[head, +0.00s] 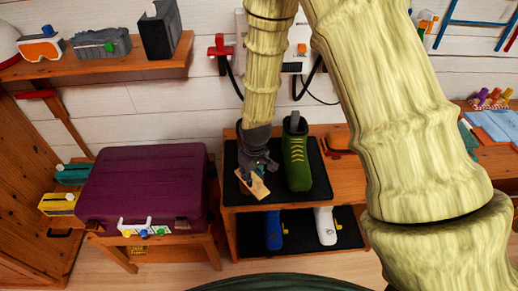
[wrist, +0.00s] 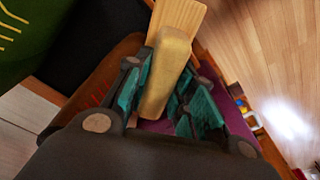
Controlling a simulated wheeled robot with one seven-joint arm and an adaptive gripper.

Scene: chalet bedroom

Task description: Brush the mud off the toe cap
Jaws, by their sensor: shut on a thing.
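A green boot (head: 297,160) with yellow laces stands on a black mat (head: 319,187) on top of a small wooden bench. Part of the boot (wrist: 20,35) shows at the upper left of the wrist view. My gripper (head: 256,170) is just left of the boot, low over the mat, apart from it. It is shut on a pale wooden brush (head: 256,186); in the wrist view the brush's grip (wrist: 166,75) sits between the fingers and a flat wooden part (wrist: 180,18) extends beyond. The bristles and any mud on the toe cap cannot be made out.
A purple suitcase (head: 145,187) stands on a low stand to the left of the bench. A blue shoe (head: 273,230) and a white shoe (head: 325,225) are on the lower shelf. A wall shelf (head: 95,65) with ski gear hangs at the upper left.

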